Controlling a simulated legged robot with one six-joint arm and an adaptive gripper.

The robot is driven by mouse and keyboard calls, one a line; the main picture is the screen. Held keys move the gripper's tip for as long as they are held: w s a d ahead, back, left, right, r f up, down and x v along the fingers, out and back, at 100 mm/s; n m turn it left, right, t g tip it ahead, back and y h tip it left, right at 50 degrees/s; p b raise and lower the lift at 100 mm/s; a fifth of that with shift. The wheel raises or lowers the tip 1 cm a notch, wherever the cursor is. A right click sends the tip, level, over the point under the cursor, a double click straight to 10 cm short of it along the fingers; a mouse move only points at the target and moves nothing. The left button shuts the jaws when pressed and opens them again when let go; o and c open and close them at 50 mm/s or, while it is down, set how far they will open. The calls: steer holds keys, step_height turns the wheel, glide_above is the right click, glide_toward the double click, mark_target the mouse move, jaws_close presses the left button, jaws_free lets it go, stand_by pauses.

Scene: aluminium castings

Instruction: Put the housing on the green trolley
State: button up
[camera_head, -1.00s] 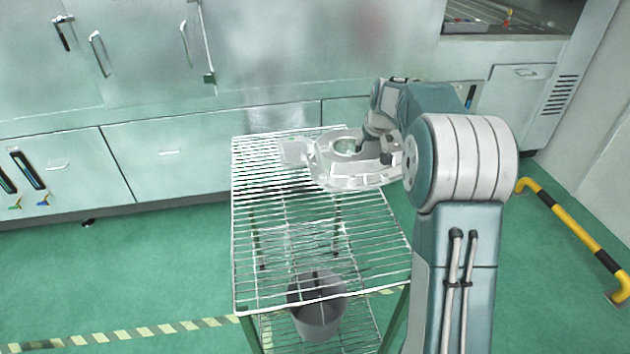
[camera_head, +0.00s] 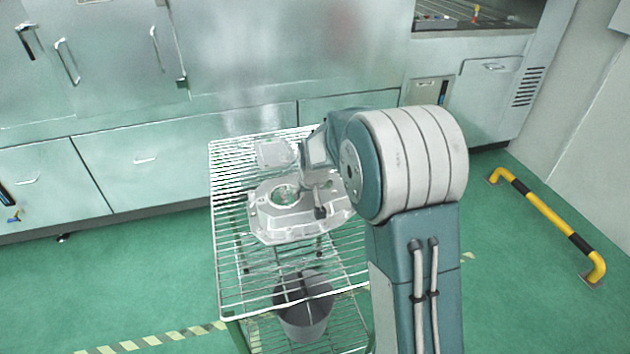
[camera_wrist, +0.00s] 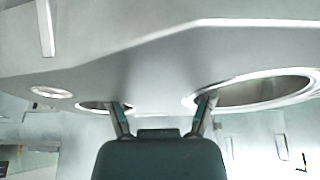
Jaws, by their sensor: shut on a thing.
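The housing (camera_head: 270,226) is a pale aluminium casting with a round opening. It lies flat over the middle of the top wire shelf of the green trolley (camera_head: 234,290). I cannot tell whether it touches the shelf or hangs just above it. My gripper (camera_head: 320,207) is shut on the housing's right side, partly hidden by my arm. In the wrist view the housing (camera_wrist: 140,50) fills the upper part, and my two fingers (camera_wrist: 163,108) reach up to its holes.
A smaller pale casting (camera_head: 275,152) lies on the shelf's far end, behind the housing. A grey bin (camera_head: 304,318) stands on the lower shelf. Steel cabinets (camera_head: 150,165) stand behind the trolley. A yellow-black rail (camera_head: 545,222) is at the right. The shelf's near part is bare.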

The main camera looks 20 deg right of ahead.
steer(key=shift+s+a+f, duration=0.1)
steer(key=shift+a+f, duration=0.2)
steer(key=shift+a, duration=0.1)
steer(key=shift+f, duration=1.6)
steer(key=o, duration=1.3)
steer(key=shift+s+f, duration=0.1)
steer(key=shift+f, duration=0.05)
